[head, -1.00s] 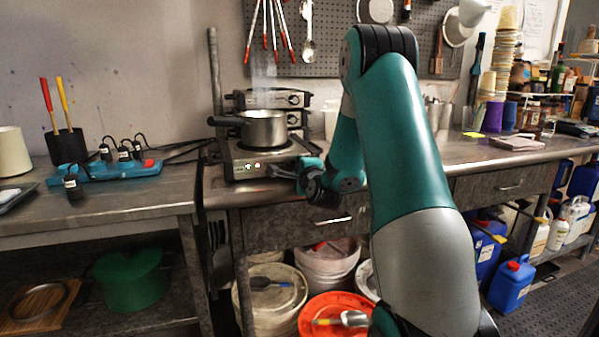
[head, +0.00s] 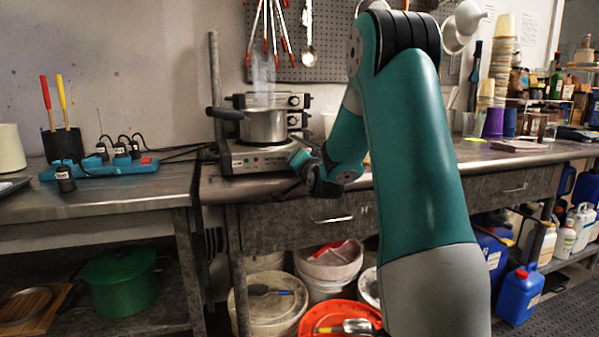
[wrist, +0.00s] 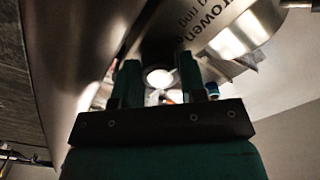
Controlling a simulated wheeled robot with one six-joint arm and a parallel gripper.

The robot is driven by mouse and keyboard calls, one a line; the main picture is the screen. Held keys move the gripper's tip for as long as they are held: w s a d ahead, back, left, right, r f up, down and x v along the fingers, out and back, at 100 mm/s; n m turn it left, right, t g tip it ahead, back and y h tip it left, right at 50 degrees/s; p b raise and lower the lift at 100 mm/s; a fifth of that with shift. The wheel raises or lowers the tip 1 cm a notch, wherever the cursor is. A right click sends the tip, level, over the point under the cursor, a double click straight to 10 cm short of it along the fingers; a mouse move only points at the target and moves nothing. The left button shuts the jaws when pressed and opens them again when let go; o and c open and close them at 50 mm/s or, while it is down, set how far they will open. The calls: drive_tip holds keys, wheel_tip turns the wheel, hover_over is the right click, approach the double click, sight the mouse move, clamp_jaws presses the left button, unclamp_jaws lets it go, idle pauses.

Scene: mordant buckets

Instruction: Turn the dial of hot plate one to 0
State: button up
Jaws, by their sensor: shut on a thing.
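The front hot plate (head: 240,160) stands on the metal bench with a steel pot (head: 265,125) on top, a faint haze above it. My gripper (head: 299,160) is at the right end of its front panel. In the wrist view, my gripper (wrist: 159,80) has its two fingers either side of a dark round dial (wrist: 158,62) with a bright spot below it, and is shut on it. The dial's pointer and marks cannot be read. In the head view the dial is hidden by my gripper.
Another hot plate unit (head: 293,101) stands behind the pot, with a knob showing. A blue power strip (head: 100,168) lies on the left table. Buckets (head: 330,262) stand under the bench.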

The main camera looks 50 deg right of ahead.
drive_tip(key=shift+f+n+b, duration=0.15)
drive_tip(key=shift+n+b, duration=0.55)
drive_tip(key=shift+n, duration=0.4)
drive_tip(key=o, duration=0.9)
drive_tip(key=b+v, duration=0.7)
drive_tip(key=v, duration=1)
drive_tip(key=shift+s+b, duration=0.2)
drive_tip(key=shift+b, duration=0.2)
